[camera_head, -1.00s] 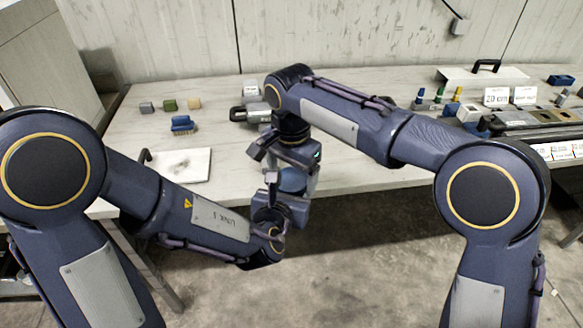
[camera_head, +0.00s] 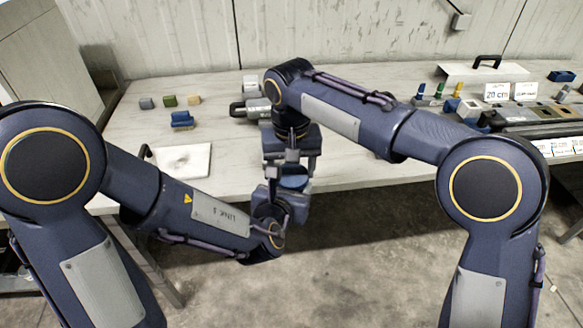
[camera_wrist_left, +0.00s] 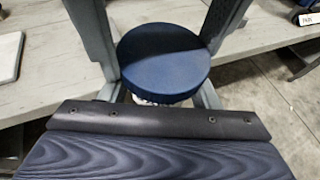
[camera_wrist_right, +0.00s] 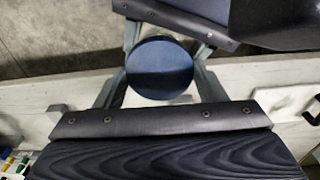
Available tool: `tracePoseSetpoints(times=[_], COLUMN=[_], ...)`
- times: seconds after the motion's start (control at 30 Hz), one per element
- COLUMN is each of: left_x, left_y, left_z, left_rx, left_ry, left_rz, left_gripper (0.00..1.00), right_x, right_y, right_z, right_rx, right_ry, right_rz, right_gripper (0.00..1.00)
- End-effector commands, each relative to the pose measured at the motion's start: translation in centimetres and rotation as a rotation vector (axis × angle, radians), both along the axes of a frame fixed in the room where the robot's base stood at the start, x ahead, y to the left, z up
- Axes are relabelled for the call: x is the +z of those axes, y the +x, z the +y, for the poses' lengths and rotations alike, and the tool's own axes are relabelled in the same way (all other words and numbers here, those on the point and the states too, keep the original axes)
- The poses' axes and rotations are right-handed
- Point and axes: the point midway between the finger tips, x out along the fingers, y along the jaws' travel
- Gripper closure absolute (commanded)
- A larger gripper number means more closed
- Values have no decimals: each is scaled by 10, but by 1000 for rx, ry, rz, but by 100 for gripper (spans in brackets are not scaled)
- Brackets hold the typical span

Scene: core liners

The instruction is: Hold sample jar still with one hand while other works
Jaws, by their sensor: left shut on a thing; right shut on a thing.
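The sample jar shows mainly by its round dark-blue lid (camera_head: 293,182), between my two grippers just in front of the table's front edge. In the left wrist view the lid (camera_wrist_left: 163,60) sits between the fingers, with a sliver of pale jar body (camera_wrist_left: 158,100) below it. My left gripper (camera_head: 288,193) is shut on the jar from below and holds it off the table. My right gripper (camera_head: 291,168) is above it, shut on the lid; the right wrist view shows the lid (camera_wrist_right: 159,68) between its fingers. Most of the jar body is hidden.
The table (camera_head: 350,178) carries a blue brush (camera_head: 182,119), small blocks (camera_head: 170,101), a white plate (camera_head: 184,160) and a grey handled item (camera_head: 252,108) behind my grippers. Core trays (camera_head: 530,115) and labels stand at the right. Open floor (camera_head: 380,250) lies in front.

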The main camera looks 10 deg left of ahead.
Motion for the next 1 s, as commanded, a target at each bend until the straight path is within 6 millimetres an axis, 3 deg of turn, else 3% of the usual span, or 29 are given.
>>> tracePoseSetpoints(times=[0.1,0.37,0.4,0.53,0.8,1.0], left_x=[0,0,0,0,0,0], left_y=[0,0,0,0,0,0], left_z=[0,0,0,0,0,0], left_rx=[1,1,1,1,0,0], left_ry=[0,-1,-1,-1,0,0], left_rz=[0,0,0,0,-1,-1], left_gripper=[100,100,100,100,100,100], right_x=[0,0,0,0,2,27], right_y=[0,0,0,0,0,-1], right_z=[0,0,0,0,0,1], right_rx=[76,82,81,81,80,80], right_ry=[-4,-5,-5,-4,-3,-1], right_rz=[0,0,0,-1,-1,-5], right_gripper=[63,63,32,15,14,14])
